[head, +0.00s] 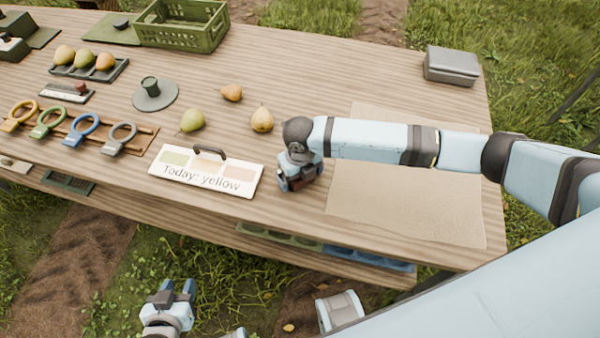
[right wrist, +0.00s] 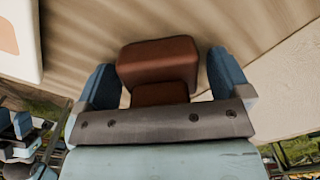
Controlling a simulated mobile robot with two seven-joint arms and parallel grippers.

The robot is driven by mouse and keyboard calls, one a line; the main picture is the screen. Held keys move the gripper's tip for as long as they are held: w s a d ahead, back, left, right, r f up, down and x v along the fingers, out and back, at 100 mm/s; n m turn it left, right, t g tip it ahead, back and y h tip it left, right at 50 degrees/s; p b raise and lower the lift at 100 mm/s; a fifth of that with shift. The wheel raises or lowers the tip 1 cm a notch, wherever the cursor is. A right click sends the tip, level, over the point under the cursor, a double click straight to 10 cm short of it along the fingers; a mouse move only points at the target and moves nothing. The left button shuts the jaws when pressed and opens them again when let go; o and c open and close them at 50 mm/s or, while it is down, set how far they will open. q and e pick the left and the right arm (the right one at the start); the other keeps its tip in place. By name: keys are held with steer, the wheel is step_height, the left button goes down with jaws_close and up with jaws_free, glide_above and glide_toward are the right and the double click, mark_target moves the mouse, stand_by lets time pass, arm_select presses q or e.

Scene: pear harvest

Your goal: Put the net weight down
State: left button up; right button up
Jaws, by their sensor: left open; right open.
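The net weight (right wrist: 158,60) is a reddish-brown block with rounded edges, seen in the right wrist view between my right gripper's blue fingers. It appears to rest on the wooden table top, with gaps showing beside it. My right gripper (head: 299,184) is open around the weight, low over the table, just left of the tan net sheet (head: 410,208). In the head view the gripper mostly hides the weight. My left gripper (head: 176,288) is open and empty, off the table's front edge above the grass.
The "Today: yellow" sign (head: 206,178) stands close left of my right gripper. Loose pears (head: 262,120) lie behind it. Further left are coloured rings (head: 82,128), a pear tray (head: 88,68) and a green crate (head: 181,36). A grey box (head: 452,66) sits at the back right.

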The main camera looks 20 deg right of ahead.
step_height(320, 180, up, 12)
steer(key=shift+r, duration=0.2)
stand_by(0.7)
